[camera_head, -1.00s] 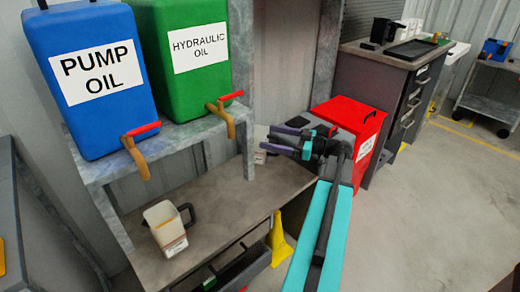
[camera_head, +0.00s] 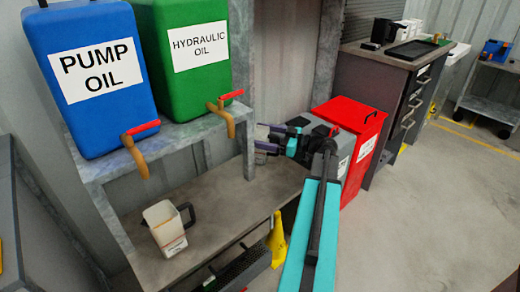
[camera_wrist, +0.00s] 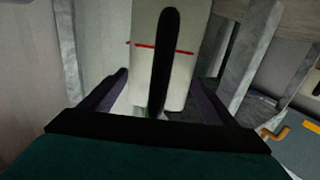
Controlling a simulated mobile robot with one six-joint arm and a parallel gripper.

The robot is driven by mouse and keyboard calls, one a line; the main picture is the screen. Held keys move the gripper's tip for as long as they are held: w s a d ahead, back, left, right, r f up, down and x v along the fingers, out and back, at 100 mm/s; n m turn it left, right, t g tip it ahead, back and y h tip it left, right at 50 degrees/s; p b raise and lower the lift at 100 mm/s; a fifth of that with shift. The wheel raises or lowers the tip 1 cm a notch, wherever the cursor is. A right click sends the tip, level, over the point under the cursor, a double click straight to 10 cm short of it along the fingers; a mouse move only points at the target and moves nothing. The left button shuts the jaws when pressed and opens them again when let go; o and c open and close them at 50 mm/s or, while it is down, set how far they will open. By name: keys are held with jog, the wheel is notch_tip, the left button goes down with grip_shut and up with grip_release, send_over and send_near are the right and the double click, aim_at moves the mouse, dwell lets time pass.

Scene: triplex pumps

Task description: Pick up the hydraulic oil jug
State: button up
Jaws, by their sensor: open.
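A white jug (camera_wrist: 178,70) with a black handle and a red line stands ahead of my gripper (camera_wrist: 160,88) in the wrist view, between the two spread fingers. The handle faces the camera. I cannot tell whether the fingers touch the jug. In the head view my gripper (camera_head: 262,138) is open beside the shelf post, and the jug ahead of it is mostly hidden. Another whitish jug (camera_head: 166,229) with a black handle and brownish contents stands on the lower worktop (camera_head: 215,210). Its label is too small to read, so I cannot tell which jug is the hydraulic oil one.
A blue pump oil tank (camera_head: 95,110) and a green hydraulic oil tank (camera_head: 185,85) with taps stand on the upper shelf (camera_head: 165,137). A grey bin (camera_head: 345,150) and a red bin (camera_head: 362,118) stand right of the bench. A yellow cone (camera_head: 277,240) is below.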

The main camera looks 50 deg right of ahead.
dwell(0.5)
jog(key=c, duration=1.5)
jog(key=shift+c, duration=0.2)
jog(key=shift+r+p, duration=0.3)
jog(key=shift+r, duration=0.6)
jog(key=s+a+r+p, duration=0.1)
jog(key=s, duration=0.7)
jog(key=s+a+r+p, duration=0.1)
jog(key=s+a+r, duration=0.1)
jog(key=s, duration=0.5)
jog(key=shift+s, duration=0.35)
jog(key=shift+r, duration=0.1)
